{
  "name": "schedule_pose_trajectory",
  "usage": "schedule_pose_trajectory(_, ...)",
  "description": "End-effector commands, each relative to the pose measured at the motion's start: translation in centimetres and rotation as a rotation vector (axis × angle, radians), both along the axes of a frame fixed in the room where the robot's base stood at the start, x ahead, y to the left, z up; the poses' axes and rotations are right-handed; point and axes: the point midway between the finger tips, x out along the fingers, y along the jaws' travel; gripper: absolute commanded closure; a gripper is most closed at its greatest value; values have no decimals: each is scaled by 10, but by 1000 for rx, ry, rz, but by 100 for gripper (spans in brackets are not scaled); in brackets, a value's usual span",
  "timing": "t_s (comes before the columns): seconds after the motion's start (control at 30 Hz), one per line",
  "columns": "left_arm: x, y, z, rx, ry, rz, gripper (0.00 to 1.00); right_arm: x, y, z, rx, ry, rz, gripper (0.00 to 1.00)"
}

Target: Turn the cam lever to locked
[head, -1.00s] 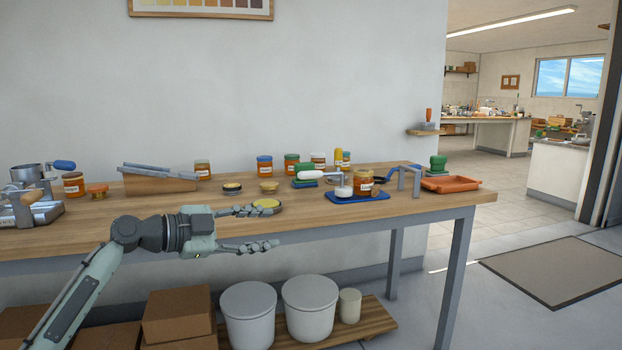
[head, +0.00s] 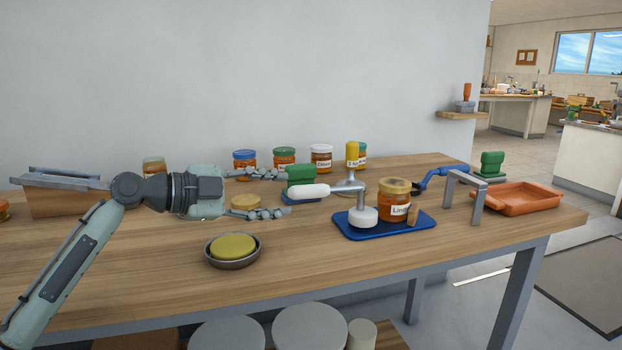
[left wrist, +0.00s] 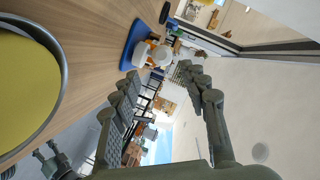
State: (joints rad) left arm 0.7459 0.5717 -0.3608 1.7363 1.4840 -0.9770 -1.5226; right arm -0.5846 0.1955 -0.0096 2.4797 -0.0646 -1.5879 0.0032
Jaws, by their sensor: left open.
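A lever with a white grip (head: 309,191) and a grey arm reaches over a blue tray (head: 356,232). A white round pad (head: 363,217) hangs from its arm beside a labelled honey jar (head: 394,205). My left gripper (head: 283,193) is open and empty, just left of the white grip, fingers pointing right. In the left wrist view, its fingers (left wrist: 162,75) are apart, with the blue tray (left wrist: 130,48) beyond.
A round tin with a yellow top (head: 233,247) stands in front of my left gripper. A green block (head: 300,176) and several jars (head: 284,158) stand behind. A grey arch (head: 476,192) and an orange tray (head: 515,199) are at the right. The front of the table is mostly clear.

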Motion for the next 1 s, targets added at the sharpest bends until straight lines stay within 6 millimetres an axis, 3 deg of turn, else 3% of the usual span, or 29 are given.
schedule_pose_trajectory(0.17, 2, -5, 0, -1, 0, -1, 56, 0, 0, -1, 1, 2, 0, 60)
schedule_pose_trajectory(0.63, 36, -59, -14, -1, 2, -1, 56, 8, 1, -20, 10, 12, 4, 60)
schedule_pose_trajectory(1.0, 40, -65, -17, -1, 1, 0, 56, 9, 1, -23, 11, 11, 5, 60)
